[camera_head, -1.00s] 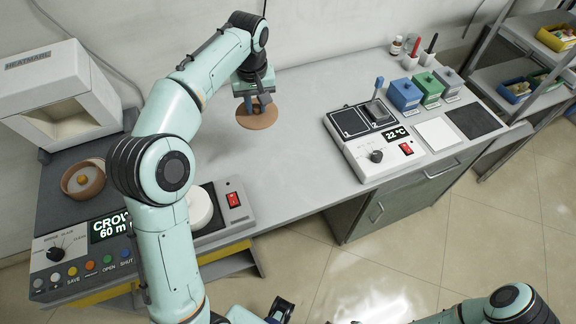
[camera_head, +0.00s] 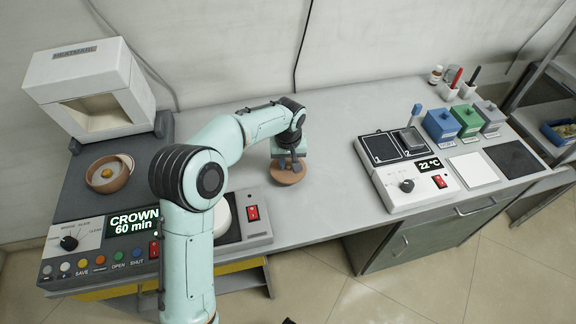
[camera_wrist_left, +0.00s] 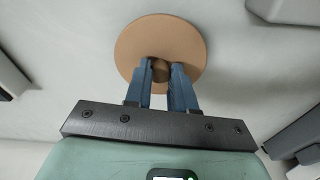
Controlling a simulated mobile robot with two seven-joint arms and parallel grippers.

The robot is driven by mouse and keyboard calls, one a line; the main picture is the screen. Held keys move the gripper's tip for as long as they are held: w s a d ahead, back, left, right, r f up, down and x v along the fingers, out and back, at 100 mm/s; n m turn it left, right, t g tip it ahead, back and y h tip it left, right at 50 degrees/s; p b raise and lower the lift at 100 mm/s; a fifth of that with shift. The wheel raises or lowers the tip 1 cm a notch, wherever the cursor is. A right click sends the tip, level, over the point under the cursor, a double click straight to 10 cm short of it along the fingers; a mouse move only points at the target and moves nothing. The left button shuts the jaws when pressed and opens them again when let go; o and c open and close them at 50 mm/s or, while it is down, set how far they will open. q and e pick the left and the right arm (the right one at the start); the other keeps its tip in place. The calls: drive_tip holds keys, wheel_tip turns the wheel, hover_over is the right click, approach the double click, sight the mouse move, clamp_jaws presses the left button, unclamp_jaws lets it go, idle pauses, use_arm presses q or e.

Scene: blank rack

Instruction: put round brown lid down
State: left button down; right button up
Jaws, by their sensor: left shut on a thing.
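The round brown lid (camera_head: 287,174) is at the grey bench top, in the clear stretch right of the heating unit. In the left wrist view the lid (camera_wrist_left: 160,45) shows as a flat tan disc with a small darker knob. My left gripper (camera_head: 289,163) is over the lid from above, its blue fingers (camera_wrist_left: 160,75) shut on the knob. The lid looks level and at or very near the bench surface; I cannot tell whether it touches. My right gripper is not in view.
Left stands the furnace (camera_head: 92,90), with a brown round dish (camera_head: 109,174) on the control unit (camera_head: 130,222). Right are a hot plate unit (camera_head: 410,172), a white pad (camera_head: 472,168) and coloured boxes (camera_head: 441,124). Bench (camera_head: 330,125) around the lid is clear.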

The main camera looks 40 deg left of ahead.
sight(288, 173)
use_arm(q)
wheel_tip(288, 173, down, 2)
drive_tip(key=shift+f, duration=0.1)
drive_tip(key=c, duration=1.4)
unclamp_jaws()
drive_tip(key=shift+f, duration=0.1)
drive_tip(key=o, duration=0.5)
drive_tip(key=shift+c, duration=0.2)
wheel_tip(288, 173, up, 12)
drive_tip(key=s+p, duration=0.1)
drive_tip(key=shift+d+r, duration=0.2)
drive_tip(key=shift+d, duration=0.25)
